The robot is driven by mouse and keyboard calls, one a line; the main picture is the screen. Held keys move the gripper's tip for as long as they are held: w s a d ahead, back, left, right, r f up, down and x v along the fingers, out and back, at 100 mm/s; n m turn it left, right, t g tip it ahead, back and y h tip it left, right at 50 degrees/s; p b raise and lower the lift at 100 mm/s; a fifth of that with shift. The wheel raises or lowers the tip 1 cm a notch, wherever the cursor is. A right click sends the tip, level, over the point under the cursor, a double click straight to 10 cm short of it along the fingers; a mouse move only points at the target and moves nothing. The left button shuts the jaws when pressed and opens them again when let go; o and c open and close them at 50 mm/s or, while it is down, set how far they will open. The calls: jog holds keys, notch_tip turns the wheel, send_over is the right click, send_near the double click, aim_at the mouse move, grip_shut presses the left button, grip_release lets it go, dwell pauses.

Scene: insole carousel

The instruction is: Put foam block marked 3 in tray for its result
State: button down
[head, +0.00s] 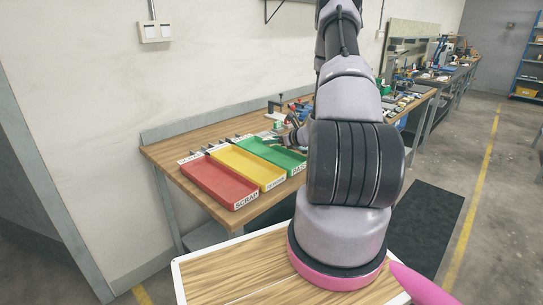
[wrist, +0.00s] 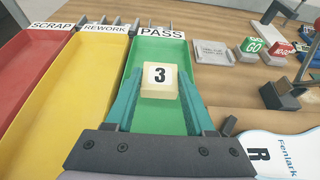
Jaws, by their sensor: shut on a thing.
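The cream foam block marked 3 (wrist: 159,80) is between the two teal fingers of my gripper (wrist: 158,92), which is shut on it. In the wrist view it appears over the green PASS tray (wrist: 150,46); I cannot tell whether it touches the tray floor. The yellow REWORK tray (wrist: 85,68) is left of it, and the red SCRAP tray (wrist: 22,72) is at the far left. In the head view the red tray (head: 221,183), yellow tray (head: 247,166) and green tray (head: 274,154) sit side by side on the bench. My arm hides most of the gripper there.
Right of the green tray lie a grey labelled block (wrist: 212,52), a green GO block (wrist: 252,47) and a red block (wrist: 281,52). A white insole marked R and Fenlark (wrist: 280,150) lies near the right front. A dark fixture (wrist: 280,95) stands behind it.

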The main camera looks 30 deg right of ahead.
aim_at(273, 158)
jog(key=shift+f, duration=3)
jog(key=shift+f, duration=0.1)
jog(key=shift+c, duration=1.3)
grip_release()
jog(key=shift+d, duration=0.1)
